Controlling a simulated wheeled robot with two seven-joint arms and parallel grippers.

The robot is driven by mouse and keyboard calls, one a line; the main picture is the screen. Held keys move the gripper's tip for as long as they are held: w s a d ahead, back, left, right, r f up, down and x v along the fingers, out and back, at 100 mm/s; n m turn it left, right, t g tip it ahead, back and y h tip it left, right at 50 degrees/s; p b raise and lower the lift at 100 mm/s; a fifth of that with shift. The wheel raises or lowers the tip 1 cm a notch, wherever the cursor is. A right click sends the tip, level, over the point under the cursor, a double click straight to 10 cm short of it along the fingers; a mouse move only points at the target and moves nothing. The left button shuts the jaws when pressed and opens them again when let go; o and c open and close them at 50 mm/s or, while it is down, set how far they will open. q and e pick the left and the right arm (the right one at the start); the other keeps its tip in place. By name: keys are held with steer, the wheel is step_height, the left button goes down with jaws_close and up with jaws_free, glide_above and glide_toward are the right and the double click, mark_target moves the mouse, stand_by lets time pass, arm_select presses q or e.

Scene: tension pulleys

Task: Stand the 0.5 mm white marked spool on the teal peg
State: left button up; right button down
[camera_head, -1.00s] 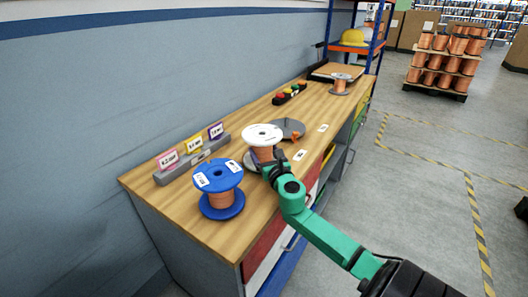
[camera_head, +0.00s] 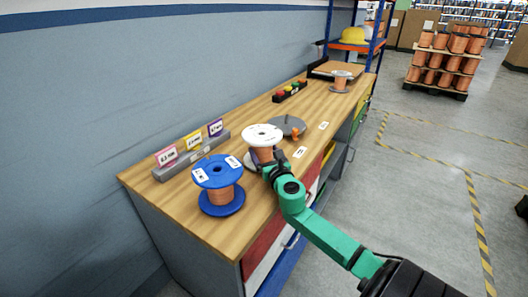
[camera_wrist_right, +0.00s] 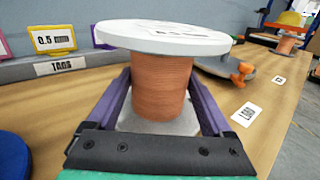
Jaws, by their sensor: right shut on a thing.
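The white-topped spool (camera_head: 262,134) with copper winding stands upright near the middle of the bench, over a grey base (camera_head: 249,162). My right gripper (camera_head: 276,168) is shut on it from the front right. In the right wrist view the purple fingers lie on both sides of the copper winding (camera_wrist_right: 162,85), below the white flange (camera_wrist_right: 165,38). Marks on the flange are too oblique to read. Whether the spool's lower end touches what is under it is hidden. I cannot make out a teal peg. My left gripper is not in view.
A blue spool (camera_head: 219,185) stands at the near left. Behind it is a grey tag holder (camera_head: 192,156) with pink, yellow and purple tags. A grey disc (camera_head: 291,128) with an orange knob (camera_wrist_right: 242,70) lies beyond the white spool. Further back are coloured buttons (camera_head: 290,91) and another spool (camera_head: 341,82).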

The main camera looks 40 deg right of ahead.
steer(key=shift+s+a+f, duration=0.1)
steer(key=shift+f, duration=0.2)
stand_by(0.6)
jaws_free()
steer(key=shift+f, duration=0.15)
steer(key=v, duration=1.4)
steer(key=shift+s+b, duration=0.25)
steer(key=shift+b, duration=0.15)
